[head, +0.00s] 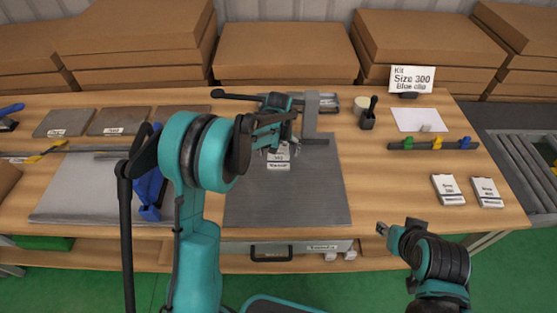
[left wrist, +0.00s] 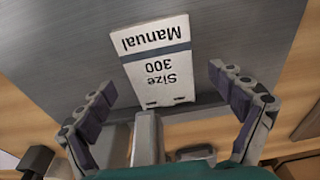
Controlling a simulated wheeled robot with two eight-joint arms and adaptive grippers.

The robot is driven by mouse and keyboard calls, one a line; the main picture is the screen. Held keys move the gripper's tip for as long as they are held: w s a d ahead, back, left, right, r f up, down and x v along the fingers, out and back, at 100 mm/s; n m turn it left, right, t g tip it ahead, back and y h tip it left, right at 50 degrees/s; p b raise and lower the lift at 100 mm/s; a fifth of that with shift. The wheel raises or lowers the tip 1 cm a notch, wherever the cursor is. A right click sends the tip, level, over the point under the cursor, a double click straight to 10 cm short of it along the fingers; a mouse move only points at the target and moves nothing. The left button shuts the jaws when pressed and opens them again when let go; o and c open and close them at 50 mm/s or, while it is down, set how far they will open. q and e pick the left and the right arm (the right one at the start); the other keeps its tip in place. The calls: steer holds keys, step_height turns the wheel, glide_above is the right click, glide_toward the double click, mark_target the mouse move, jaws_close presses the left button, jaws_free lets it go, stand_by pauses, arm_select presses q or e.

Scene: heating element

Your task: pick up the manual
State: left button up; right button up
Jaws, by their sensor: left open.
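The manual (left wrist: 158,62) is a small white booklet with a dark stripe, printed "Size 300 Manual". It lies on the dark grey mat (head: 290,200) and shows upside down in the left wrist view. In the head view the manual (head: 279,161) is just below my left gripper (head: 270,140). In the left wrist view my left gripper (left wrist: 168,110) is open, with a finger on each side of the manual and apart from it. My right gripper (head: 382,229) is near the table's front edge, away from the manual; its jaw state is unclear.
A grey press-like fixture (head: 311,115) stands behind the manual. Two white cards (head: 448,189) lie at the right, below a rail with coloured clips (head: 435,144). A sign (head: 411,78) reads "Kit Size 300 Blue clip". Blue parts (head: 149,190) sit at the left. The mat's front is clear.

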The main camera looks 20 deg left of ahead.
arm_select(q)
steer(key=shift+f, duration=0.55)
steer(key=shift+r, duration=0.15)
steer(key=c, duration=1.4)
